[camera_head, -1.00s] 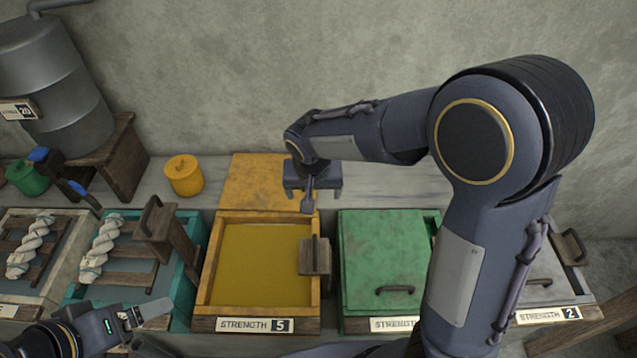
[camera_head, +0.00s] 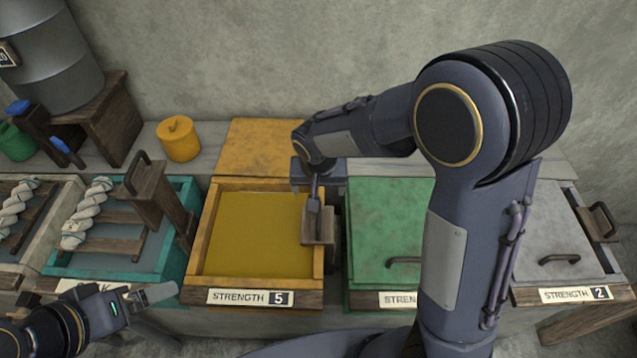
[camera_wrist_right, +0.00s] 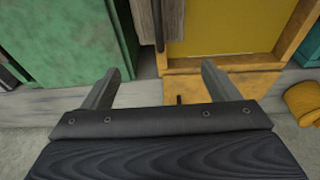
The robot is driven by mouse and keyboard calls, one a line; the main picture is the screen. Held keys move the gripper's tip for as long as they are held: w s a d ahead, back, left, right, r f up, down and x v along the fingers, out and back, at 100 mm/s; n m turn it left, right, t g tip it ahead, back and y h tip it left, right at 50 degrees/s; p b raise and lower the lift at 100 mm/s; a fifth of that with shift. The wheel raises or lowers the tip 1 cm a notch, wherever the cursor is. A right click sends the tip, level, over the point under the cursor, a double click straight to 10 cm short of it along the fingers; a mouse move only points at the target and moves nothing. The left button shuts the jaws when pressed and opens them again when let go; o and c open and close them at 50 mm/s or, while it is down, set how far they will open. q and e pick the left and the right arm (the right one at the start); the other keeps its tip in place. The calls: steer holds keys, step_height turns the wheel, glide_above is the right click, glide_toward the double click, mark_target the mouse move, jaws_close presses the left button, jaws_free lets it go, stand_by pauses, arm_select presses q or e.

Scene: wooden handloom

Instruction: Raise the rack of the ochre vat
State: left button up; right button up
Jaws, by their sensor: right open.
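The ochre vat (camera_head: 209,240) has a yellow-painted frame, ochre liquid inside and a label reading STRENGTH 5. Its rack's wooden upright (camera_head: 318,228) stands at the right side of the vat; the rest of the rack is hidden under the liquid. In the right wrist view the wooden upright (camera_wrist_right: 149,22) shows ahead, between the lines of the fingers. My right gripper (camera_head: 315,190) is open and empty, just behind and above the upright; its fingers also show in the wrist view (camera_wrist_right: 160,85).
A teal vat (camera_head: 185,262) with a raised rack and twisted white yarn stands left. A green lidded vat (camera_head: 385,230) adjoins on the right, then a grey lidded vat (camera_head: 550,235). A yellow canister (camera_head: 178,140) stands behind, near the wall.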

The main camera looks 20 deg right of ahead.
mark_target(319, 214)
steer(key=b+x, duration=0.2)
steer(key=x, duration=0.1)
steer(key=s+b+x, duration=0.1)
steer(key=b+x, duration=0.2)
steer(key=x, duration=0.1)
steer(key=s+b+x, duration=0.1)
steer(key=b+x, duration=0.2)
steer(key=shift+s+a+f, duration=0.1)
steer(key=shift+a+f, duration=0.25)
steer(key=shift+f, duration=0.1)
steer(key=shift+f, duration=0.1)
steer(key=shift+f+b, duration=0.3)
jaws_close()
steer(key=w+p+v, duration=0.2)
steer(key=p+v, duration=0.5)
steer(key=v, duration=0.2)
steer(key=w+d+r+p+v, duration=0.1)
steer(key=w+p+v, duration=0.1)
steer(key=p+v, duration=0.5)
steer(key=shift+w+p+v, duration=0.2)
steer(key=shift+p+v, duration=0.2)
steer(key=shift+v, duration=0.5)
steer(key=shift+s+r, duration=0.1)
